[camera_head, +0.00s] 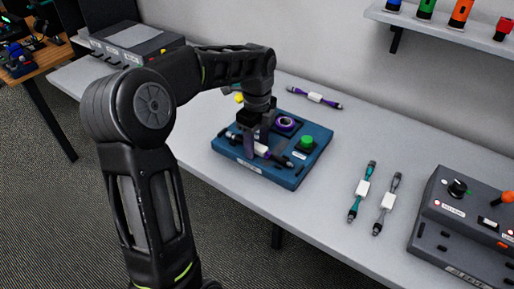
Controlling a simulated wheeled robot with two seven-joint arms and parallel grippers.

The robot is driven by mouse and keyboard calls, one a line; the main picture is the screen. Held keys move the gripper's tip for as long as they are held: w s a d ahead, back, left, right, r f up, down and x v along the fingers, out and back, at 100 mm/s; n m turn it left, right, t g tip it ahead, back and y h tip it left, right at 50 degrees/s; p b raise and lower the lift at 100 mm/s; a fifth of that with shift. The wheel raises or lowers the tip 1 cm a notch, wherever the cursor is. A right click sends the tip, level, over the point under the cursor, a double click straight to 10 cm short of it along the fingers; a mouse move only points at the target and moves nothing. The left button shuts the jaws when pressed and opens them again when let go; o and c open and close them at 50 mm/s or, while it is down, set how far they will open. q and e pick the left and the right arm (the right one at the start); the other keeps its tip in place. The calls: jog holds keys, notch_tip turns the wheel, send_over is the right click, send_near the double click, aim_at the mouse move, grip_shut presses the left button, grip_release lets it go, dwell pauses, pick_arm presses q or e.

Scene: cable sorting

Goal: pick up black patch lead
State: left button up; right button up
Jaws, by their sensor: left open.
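A black patch lead (282,160) with a white label in its middle lies across the blue box (225,151) on the table. My left gripper (257,145) points down over this lead, with its open fingers at the lead's label. The fingers hide part of the lead, and I cannot tell whether they touch it. My right gripper is not in view.
The blue box carries a purple ring (286,123) and a green button (306,141). A purple lead (315,97) lies behind. A teal lead (361,190) and a grey lead (387,203) lie to the right, beside a dark control box (450,240). A shelf (440,27) hangs above.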

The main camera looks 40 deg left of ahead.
pick_arm(q)
jog(key=shift+c, duration=0.5)
grip_shut()
